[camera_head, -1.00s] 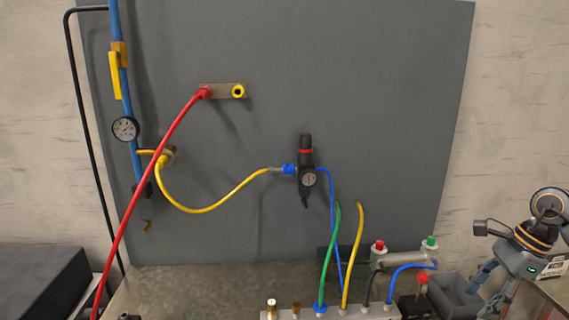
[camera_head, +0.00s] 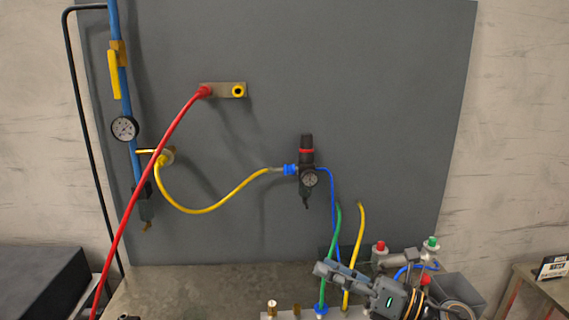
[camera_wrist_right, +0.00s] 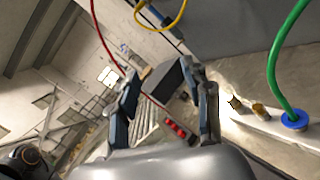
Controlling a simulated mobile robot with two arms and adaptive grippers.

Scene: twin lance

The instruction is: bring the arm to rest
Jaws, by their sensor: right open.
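My right gripper (camera_head: 335,275) is at the bottom right of the head view, in front of the valve manifold. Its fingers point left and pass in front of the lower ends of the green hose (camera_head: 329,262) and the yellow hose (camera_head: 354,255). In the right wrist view both fingers of my right gripper (camera_wrist_right: 163,85) stand apart with nothing between them. I cannot tell whether it touches a hose. My left gripper is in neither view.
A manifold (camera_head: 295,313) with brass fittings lies along the bench front. A grey cylinder block with red and green knobs (camera_head: 381,246) stands behind my right gripper. A red hose (camera_head: 150,180) crosses the left. The grey panel (camera_head: 390,120) stands behind. A small table (camera_head: 540,290) is at far right.

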